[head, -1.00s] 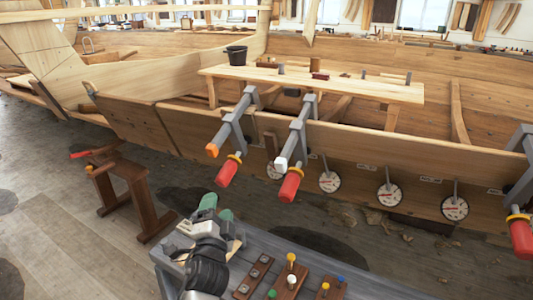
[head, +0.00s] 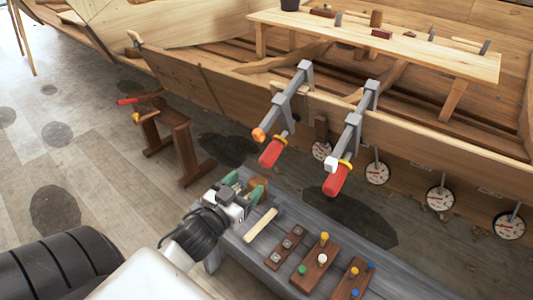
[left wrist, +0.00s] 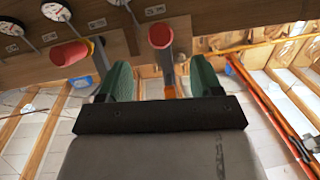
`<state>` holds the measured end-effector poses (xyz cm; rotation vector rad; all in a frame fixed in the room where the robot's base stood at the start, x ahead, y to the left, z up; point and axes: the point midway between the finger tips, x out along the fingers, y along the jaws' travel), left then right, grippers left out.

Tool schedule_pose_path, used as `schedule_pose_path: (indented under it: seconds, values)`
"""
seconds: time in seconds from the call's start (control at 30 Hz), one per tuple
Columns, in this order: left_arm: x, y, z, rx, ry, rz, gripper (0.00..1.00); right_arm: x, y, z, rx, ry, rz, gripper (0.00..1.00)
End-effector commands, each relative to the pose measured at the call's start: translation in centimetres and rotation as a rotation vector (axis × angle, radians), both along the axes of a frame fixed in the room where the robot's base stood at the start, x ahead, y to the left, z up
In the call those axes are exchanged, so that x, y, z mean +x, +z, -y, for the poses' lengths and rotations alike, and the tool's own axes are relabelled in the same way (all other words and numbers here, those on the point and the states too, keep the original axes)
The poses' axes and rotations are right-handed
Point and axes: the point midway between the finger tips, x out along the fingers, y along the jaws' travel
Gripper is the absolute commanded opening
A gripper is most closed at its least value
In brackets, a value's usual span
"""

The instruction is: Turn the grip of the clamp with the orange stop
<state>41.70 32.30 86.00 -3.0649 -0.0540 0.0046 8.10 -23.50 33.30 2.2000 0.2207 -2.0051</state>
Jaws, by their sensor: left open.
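The clamp with the orange stop (head: 259,134) hangs on the hull's edge, left of a like clamp with a white stop (head: 331,165). Its red grip (head: 271,153) points down toward me. My left gripper (head: 238,186) is open and empty, below and left of that grip in the head view, apart from it. In the left wrist view, the red grip (left wrist: 160,36) and orange stop (left wrist: 170,91) show in the gap between the green fingers (left wrist: 161,70). The other clamp's red grip (left wrist: 69,53) is to the left there. My right gripper is not in view.
A grey bench (head: 257,258) below my left gripper carries wooden blocks with coloured pegs (head: 318,262). A brown wooden stand (head: 178,143) is to the left. Round dials (head: 440,198) line the hull (head: 410,140) at right. Free floor is at left.

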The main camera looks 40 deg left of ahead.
Motion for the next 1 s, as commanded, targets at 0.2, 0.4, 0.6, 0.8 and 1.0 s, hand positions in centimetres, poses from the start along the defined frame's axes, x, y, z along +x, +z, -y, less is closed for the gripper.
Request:
schedule_pose_path:
  seconds: [0.2, 0.4, 0.6, 0.8, 1.0]
  values:
    - [3.9, 0.2, -0.2, 0.006, 0.002, 0.005, 0.65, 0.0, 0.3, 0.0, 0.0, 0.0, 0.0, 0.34]
    - [7.3, 0.2, -0.4, 0.006, 0.003, 0.004, 0.65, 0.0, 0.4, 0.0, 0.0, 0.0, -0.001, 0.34]
    - [9.4, 0.0, -0.4, 0.006, 0.004, 0.002, 0.65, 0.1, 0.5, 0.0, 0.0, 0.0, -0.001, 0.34]
    - [9.9, 0.0, -0.4, 0.006, 0.003, 0.001, 0.65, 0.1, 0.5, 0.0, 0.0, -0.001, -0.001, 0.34]
    - [9.9, 0.0, -0.4, 0.006, 0.003, 0.001, 0.6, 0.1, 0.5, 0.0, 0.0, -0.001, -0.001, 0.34]
